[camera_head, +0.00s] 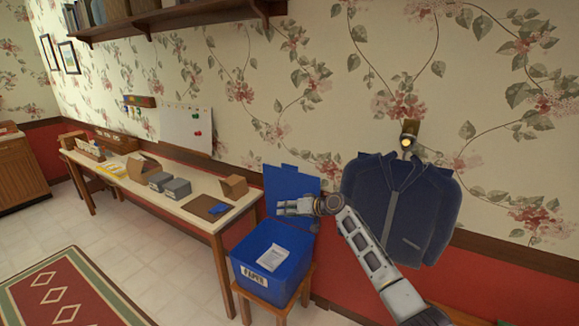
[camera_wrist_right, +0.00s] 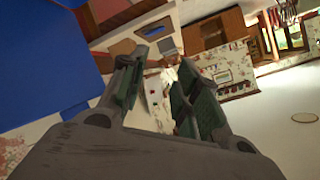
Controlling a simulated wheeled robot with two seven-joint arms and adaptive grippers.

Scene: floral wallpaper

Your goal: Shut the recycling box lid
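The recycling box (camera_head: 262,279) is a blue bin labelled "PAPER" on a small wooden stand. Its blue lid (camera_head: 290,178) stands open and upright at the back, against the wall. A white sheet (camera_head: 272,257) shows inside the box. My right gripper (camera_head: 281,207) is in front of the lid's lower part, above the box's back edge, pointing left. Whether it touches the lid cannot be told. In the right wrist view its fingers (camera_wrist_right: 158,80) are apart with nothing between them, and a blue surface (camera_wrist_right: 45,50) fills the upper left. My left gripper is not in view.
A long table (camera_head: 200,218) left of the box holds grey boxes (camera_head: 176,189), a cardboard box (camera_head: 233,186) and a brown board (camera_head: 203,207). A dark blue jacket (camera_head: 385,215) hangs on the wall right of the lid, behind my right arm. Floor left of the table is open.

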